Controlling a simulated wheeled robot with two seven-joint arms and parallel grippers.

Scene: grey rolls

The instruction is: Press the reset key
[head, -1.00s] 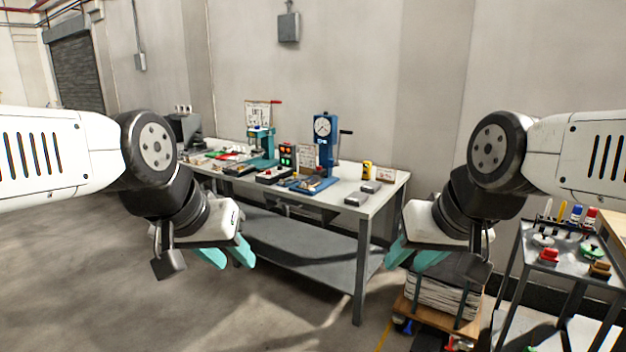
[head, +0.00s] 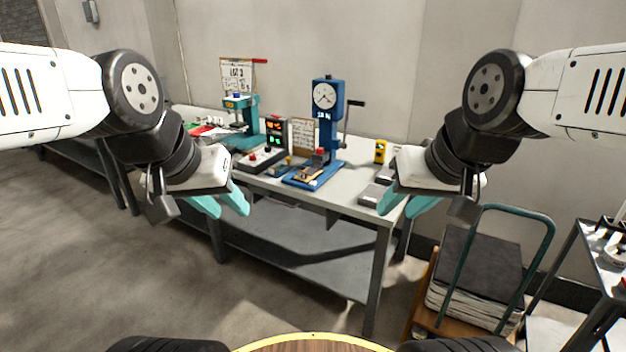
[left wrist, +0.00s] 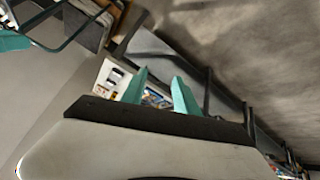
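I cannot make out a labelled reset key. My left gripper (head: 221,203) is open and empty, in front of the bench's near edge. Its spread teal fingers also show in the left wrist view (left wrist: 160,93). My right gripper (head: 406,203) is open and empty, by the bench's right end.
Grey blocks (head: 372,195) and a yellow device (head: 380,151) lie at the right. A trolley with a dark stack (head: 480,268) and a cart (head: 604,250) stand right of the bench.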

